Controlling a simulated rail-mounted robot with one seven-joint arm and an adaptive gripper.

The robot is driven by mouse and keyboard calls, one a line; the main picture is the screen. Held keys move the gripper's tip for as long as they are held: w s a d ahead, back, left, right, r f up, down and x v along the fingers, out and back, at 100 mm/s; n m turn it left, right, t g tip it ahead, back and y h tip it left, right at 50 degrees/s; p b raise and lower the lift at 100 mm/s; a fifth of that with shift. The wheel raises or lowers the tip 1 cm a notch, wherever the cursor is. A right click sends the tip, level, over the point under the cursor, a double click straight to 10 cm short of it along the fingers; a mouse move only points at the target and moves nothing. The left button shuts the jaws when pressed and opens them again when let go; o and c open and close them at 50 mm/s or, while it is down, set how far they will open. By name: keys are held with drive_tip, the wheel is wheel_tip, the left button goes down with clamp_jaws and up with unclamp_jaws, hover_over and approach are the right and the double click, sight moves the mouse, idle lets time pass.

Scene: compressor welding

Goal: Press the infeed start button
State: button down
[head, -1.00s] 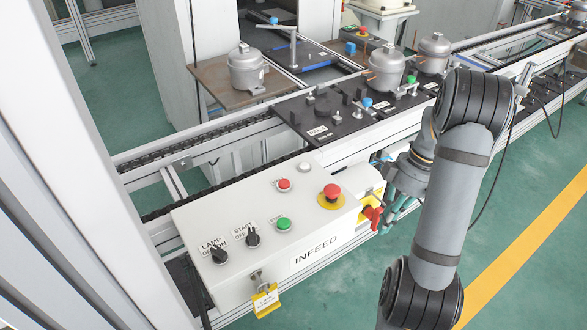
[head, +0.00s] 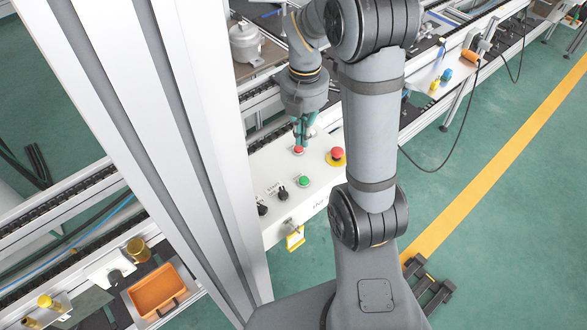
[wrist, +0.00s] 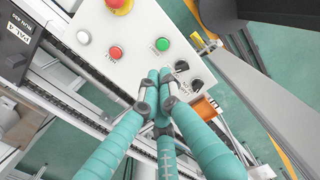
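The white control box (head: 275,217) carries a green button (head: 304,181), a red button (head: 298,149) and a red mushroom button on yellow (head: 337,153). My gripper (head: 301,146) points down over the box by the red button in the head view. In the wrist view my gripper's teal fingers (wrist: 158,78) meet at their tips, shut and empty. The green button (wrist: 162,44) lies just beyond the tips there, and the red button (wrist: 115,52) is to its left. Contact with the panel cannot be told. My arm hides part of the box's lettering.
Two black selector knobs (head: 282,193) sit beside the green button. A yellow tag (head: 295,238) hangs at the box front. A conveyor rail (head: 60,215) runs behind. A grey compressor (head: 245,43) stands at the back. An orange bin (head: 157,291) is lower left.

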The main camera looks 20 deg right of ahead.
sight(302, 177)
wheel_tip(302, 177, down, 14)
drive_tip(key=shift+d+f+p, duration=0.1)
drive_tip(key=shift+d+p, duration=0.05)
drive_tip(key=shift+p, duration=0.5)
idle(0.4)
